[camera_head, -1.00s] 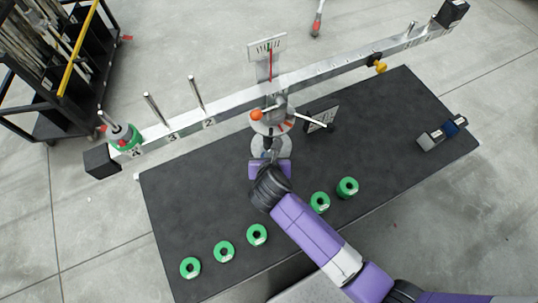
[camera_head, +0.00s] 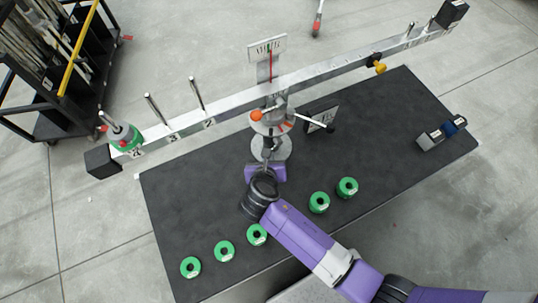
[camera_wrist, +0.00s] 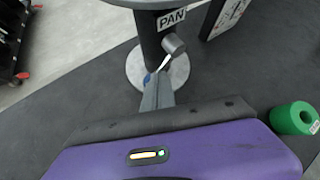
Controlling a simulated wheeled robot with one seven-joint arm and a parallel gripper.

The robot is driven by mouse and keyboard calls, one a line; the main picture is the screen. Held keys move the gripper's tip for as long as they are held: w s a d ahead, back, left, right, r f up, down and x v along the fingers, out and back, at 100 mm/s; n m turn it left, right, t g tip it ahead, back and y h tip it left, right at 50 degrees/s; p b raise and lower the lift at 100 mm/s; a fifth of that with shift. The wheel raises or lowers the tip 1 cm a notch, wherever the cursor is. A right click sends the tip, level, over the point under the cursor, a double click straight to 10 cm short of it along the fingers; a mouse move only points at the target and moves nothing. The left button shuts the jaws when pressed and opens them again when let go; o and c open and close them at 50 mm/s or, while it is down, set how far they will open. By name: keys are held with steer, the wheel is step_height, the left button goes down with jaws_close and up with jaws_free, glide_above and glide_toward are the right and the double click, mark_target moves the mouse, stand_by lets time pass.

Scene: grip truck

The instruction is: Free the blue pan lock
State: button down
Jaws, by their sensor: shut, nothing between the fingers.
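The pan lock shows in the wrist view as a grey metal knob (camera_wrist: 173,44) with a thin lever, just under the PAN label on the dark post (camera_wrist: 152,40). A small blue tip (camera_wrist: 148,78) shows beside my fingers, mostly hidden by them; I take it as the lock's blue end. My gripper (camera_wrist: 158,80) is shut and empty, its fingertips close to the lever and blue tip; I cannot tell whether they touch. In the head view my gripper (camera_head: 268,158) is in front of the stand's round base (camera_head: 277,147), and the lock is too small to make out.
The balance beam (camera_head: 335,72) crosses above the black mat (camera_head: 390,120). An orange knob (camera_head: 256,115) and a lever sit on the stand's head. Several green ring weights (camera_head: 320,202) lie near my arm. A tag board (camera_head: 322,118) stands right of the post.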

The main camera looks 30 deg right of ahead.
steer(key=h, duration=0.1)
steer(key=f+n+h, duration=0.1)
steer(key=shift+d+f+h, duration=0.25)
steer(key=shift+d+h, duration=0.05)
steer(key=shift+h, duration=0.1)
steer(key=shift+d+f+n+t+h+b, duration=0.3)
steer(key=shift+n+h+b, duration=0.2)
steer(key=shift+h, duration=0.25)
steer(key=shift+d+f+n+t+h+b, duration=0.25)
steer(key=shift+n+h+b, duration=0.25)
steer(key=shift+h, duration=0.25)
steer(key=shift+r, duration=0.1)
